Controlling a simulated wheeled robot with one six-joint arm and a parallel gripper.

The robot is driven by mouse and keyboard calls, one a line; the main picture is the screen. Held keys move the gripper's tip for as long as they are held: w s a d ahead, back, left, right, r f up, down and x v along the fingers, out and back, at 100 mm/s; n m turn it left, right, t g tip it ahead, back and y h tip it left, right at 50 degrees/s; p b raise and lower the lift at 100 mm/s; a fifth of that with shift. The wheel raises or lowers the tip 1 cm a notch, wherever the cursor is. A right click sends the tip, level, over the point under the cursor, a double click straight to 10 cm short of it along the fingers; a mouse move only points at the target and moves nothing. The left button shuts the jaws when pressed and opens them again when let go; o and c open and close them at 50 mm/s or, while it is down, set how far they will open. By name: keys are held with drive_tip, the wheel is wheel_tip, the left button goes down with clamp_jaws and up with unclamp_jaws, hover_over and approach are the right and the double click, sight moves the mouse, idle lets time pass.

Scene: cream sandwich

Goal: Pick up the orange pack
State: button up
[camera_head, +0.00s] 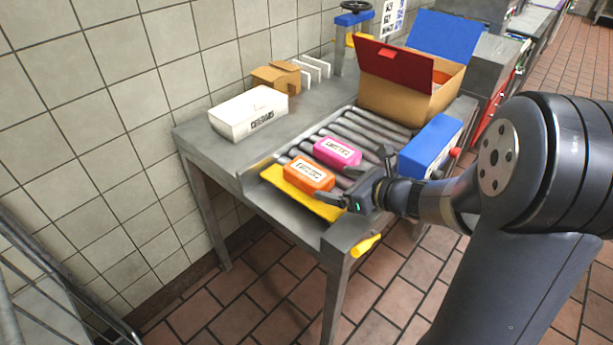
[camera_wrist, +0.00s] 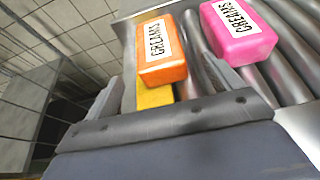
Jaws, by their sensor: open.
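The orange pack (camera_head: 309,174) has a white label and lies at the front end of the roller conveyor, by the yellow plate (camera_head: 300,194). In the wrist view the orange pack (camera_wrist: 163,50) is ahead of my gripper, roughly between the two fingers. A pink pack (camera_head: 337,152) lies beside it on the rollers, and it shows right of the orange one in the wrist view (camera_wrist: 239,32). My gripper (camera_head: 342,188) is open and empty, just right of the orange pack. Whether a finger touches the pack I cannot tell.
A white labelled box (camera_head: 248,113) and a small brown carton (camera_head: 276,77) stand on the table's left side. An open carton with red and blue flaps (camera_head: 407,97) stands at the conveyor's far end. A blue box (camera_head: 431,146) is right of the rollers, close to my arm.

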sight(322, 178)
drive_tip(key=x, duration=0.8)
drive_tip(key=shift+w+a, duration=0.15)
drive_tip(key=shift+a, duration=0.05)
drive_tip(key=shift+r, duration=0.1)
drive_tip(key=c, duration=1.1)
